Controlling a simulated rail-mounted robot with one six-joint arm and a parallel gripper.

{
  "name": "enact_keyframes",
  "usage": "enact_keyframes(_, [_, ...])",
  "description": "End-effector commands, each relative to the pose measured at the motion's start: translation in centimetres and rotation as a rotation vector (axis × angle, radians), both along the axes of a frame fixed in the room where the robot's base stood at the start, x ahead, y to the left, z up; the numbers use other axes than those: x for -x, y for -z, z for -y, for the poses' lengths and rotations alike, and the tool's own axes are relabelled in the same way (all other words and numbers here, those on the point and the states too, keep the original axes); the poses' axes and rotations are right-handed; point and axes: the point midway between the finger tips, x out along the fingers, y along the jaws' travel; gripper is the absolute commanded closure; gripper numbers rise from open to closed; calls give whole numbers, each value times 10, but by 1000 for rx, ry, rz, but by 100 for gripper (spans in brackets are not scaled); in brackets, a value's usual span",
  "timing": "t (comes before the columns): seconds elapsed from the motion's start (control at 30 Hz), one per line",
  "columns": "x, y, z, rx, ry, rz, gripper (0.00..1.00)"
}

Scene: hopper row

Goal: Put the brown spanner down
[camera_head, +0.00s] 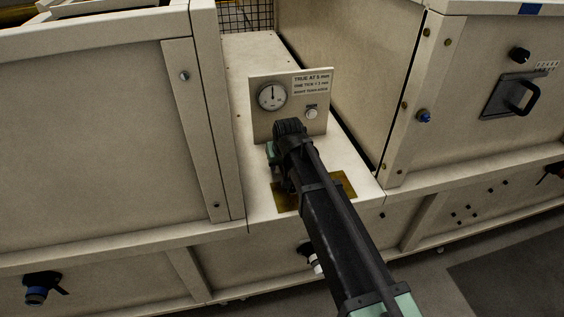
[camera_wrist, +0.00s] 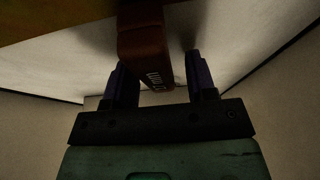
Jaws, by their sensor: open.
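The brown spanner (camera_wrist: 143,42) shows in the wrist view as a reddish-brown bar with pale lettering on its near end. It reaches from the top edge down between the two dark fingers of my gripper (camera_wrist: 157,64). The fingers are open, with a clear gap to the right of the bar; the left finger is close beside it, and I cannot tell whether they touch. The spanner lies over a pale surface, but contact beneath it is hard to judge. In the head view my arm hides the spanner and the fingers.
A brass-coloured plate (camera_head: 346,184) lies on the pale ledge (camera_head: 256,206) under my wrist. Behind it stands an upright panel with a dial gauge (camera_head: 271,96), a knob (camera_head: 311,113) and a printed label. Tall pale cabinet walls close in the ledge on both sides.

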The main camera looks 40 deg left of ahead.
Motion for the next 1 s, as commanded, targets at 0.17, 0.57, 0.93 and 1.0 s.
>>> enact_keyframes(0.17, [0, -7, 0, 0, 0, 0, 48])
enact_keyframes(0.57, [21, -100, 26, 0, 0, 0, 48])
enact_keyframes(0.93, [29, -119, 35, 0, 0, 0, 48])
enact_keyframes(1.0, [28, -118, 36, 1, 2, -1, 48])
